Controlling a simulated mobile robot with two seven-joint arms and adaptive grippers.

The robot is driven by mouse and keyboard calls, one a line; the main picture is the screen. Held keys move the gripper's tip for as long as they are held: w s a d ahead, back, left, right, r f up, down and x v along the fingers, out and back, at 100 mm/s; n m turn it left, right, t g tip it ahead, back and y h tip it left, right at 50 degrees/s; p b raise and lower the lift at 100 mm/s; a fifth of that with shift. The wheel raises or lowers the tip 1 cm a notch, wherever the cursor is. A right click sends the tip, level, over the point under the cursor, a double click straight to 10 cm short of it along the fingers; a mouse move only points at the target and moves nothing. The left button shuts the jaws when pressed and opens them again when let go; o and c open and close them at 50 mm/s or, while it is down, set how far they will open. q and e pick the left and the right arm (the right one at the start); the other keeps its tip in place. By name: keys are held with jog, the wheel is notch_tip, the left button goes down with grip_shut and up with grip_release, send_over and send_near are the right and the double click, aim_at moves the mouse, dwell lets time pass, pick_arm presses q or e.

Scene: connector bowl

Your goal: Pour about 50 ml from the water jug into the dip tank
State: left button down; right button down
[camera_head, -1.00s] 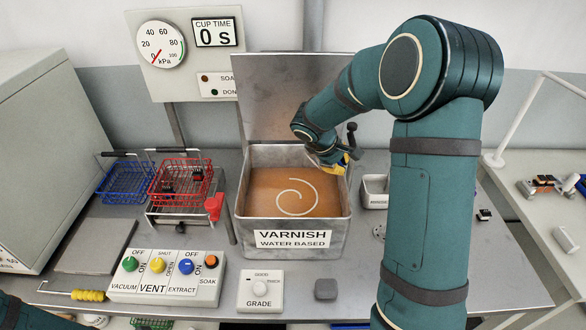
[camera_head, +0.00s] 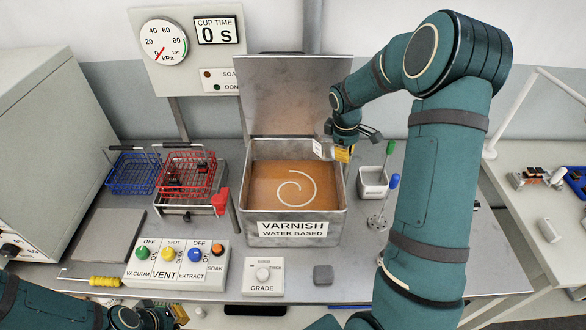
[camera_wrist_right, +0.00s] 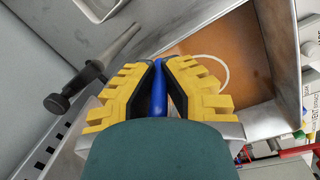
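The dip tank (camera_head: 293,240), a metal box labelled VARNISH, stands mid-table with its lid up and brown liquid inside. My right gripper (camera_head: 342,152) is above its back right corner. In the right wrist view, its yellow fingers (camera_wrist_right: 158,70) close on a blue handle (camera_wrist_right: 157,92). A white marked piece (camera_head: 320,148) shows beside this gripper in the head view. I cannot tell whether the piece or the handle belongs to the water jug; no jug body is clearly visible. My left gripper (camera_head: 178,314) is low at the bottom left, partly cut off; its opening is unclear.
Right of the tank are a small metal box (camera_head: 372,191) with a green-handled tool (camera_head: 390,147) and an upright blue-handled tool (camera_head: 394,181). Red (camera_head: 185,170) and blue (camera_head: 132,172) baskets stand left. The control box (camera_head: 175,264) and grade dial (camera_head: 262,277) are in front.

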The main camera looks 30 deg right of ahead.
jog(key=shift+d+f+y, duration=0.25)
jog(key=shift+d+y, duration=0.05)
jog(key=shift+y, duration=0.4)
